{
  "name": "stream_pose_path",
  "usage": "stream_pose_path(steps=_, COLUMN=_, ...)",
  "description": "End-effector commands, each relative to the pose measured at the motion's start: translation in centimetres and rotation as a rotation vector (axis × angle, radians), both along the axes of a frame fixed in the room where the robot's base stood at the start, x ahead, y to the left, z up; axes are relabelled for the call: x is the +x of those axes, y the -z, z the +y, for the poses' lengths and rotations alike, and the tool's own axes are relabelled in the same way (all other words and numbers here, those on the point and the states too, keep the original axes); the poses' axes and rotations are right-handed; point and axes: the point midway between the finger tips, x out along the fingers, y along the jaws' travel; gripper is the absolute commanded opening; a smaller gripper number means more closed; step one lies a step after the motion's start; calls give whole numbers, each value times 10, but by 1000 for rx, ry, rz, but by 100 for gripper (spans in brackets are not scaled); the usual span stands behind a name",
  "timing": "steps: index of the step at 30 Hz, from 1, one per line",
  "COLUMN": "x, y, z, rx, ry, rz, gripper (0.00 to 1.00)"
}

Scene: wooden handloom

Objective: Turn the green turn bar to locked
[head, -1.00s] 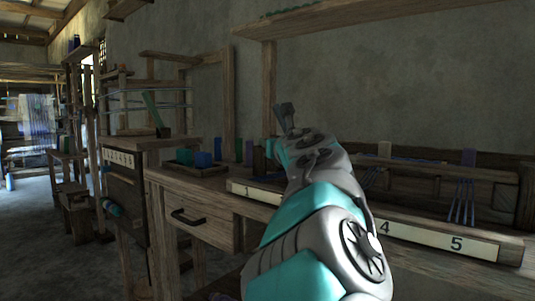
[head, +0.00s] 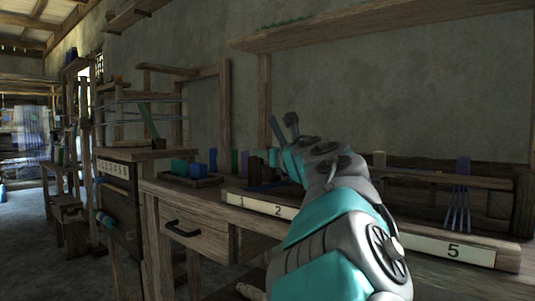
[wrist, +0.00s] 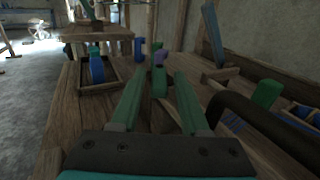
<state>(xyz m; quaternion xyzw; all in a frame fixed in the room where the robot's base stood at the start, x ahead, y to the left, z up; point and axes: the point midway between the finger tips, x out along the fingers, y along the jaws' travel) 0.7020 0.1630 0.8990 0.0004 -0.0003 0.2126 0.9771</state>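A slanted green bar (head: 149,121) rises from a dark mount on top of the wooden cabinet at the left; I take it for the turn bar. A slanted green piece (wrist: 88,10) shows at the top edge of the wrist view, over a wooden top. My gripper (wrist: 158,78) is open, its two green fingers spread. A small upright green block (wrist: 160,84) appears between the fingertips, with gaps on both sides; I cannot tell its depth. In the head view my arm partly hides the gripper, which is well right of the slanted bar.
A tray (head: 190,180) with blue and green blocks sits on the bench, left of my arm. A blue block (wrist: 97,68) stands in the tray in the wrist view. A numbered rail (head: 490,257) runs along the bench front. Open floor (head: 40,245) lies at the left.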

Motion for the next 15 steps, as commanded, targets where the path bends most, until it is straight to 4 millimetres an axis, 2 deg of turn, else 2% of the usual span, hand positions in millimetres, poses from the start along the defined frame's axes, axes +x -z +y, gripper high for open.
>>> stream_pose_path(steps=2, x=0, y=0, z=0, rx=0, ry=0, rz=0, gripper=55)
stream_pose_path(steps=15, x=-6, y=0, z=-2, rx=-2, ry=0, rz=0, gripper=55)
